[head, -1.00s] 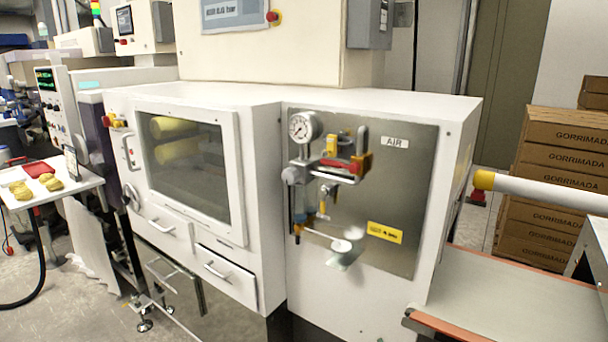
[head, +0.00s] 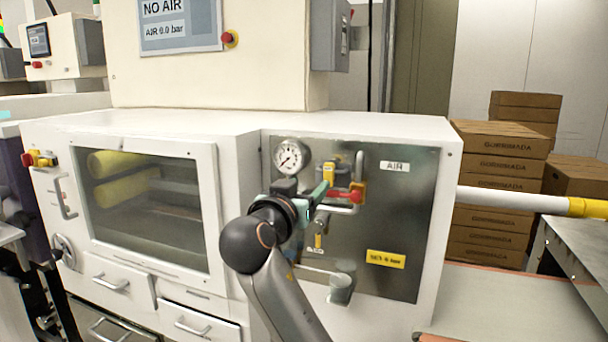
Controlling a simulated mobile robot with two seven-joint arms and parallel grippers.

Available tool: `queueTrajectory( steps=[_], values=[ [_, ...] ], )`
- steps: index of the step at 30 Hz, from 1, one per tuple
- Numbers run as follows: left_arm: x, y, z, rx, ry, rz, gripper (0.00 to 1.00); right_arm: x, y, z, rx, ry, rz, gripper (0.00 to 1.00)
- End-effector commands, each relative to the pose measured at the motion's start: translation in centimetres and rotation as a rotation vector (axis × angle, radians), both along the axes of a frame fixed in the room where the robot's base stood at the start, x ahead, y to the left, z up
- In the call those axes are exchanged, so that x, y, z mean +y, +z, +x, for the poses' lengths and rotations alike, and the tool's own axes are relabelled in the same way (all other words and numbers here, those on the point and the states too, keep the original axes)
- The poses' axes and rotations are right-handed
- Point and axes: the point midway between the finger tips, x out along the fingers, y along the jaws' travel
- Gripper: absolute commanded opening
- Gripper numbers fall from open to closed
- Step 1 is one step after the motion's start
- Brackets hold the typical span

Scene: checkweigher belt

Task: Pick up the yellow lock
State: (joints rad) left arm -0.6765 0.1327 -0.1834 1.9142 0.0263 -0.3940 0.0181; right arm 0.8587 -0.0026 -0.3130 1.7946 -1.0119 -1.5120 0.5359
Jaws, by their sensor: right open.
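My right gripper (head: 318,194) is open, in front of the panel, just left of the handle. Its fingers are small and seen nearly end-on, and I see nothing held. A gap to the lock shows in the picture, but the depth is hard to judge. My left gripper is not in view.
A pressure gauge (head: 291,157) and another yellow part (head: 329,173) are close to my right gripper. A small grey cup-like part (head: 341,288) juts out below. The display (head: 179,22) reads "NO AIR". A white bar with a yellow end (head: 588,208) sticks out at right.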

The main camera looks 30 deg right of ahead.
Motion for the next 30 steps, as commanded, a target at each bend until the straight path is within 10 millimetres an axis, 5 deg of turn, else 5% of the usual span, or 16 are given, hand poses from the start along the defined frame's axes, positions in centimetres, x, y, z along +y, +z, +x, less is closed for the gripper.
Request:
queueTrajectory(
  steps=[30],
  values=[
    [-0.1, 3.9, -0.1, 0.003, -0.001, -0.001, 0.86, -9.7, 0.9, 7.1, -0.018, -0.018, 0.006, 0.63]
  ],
)
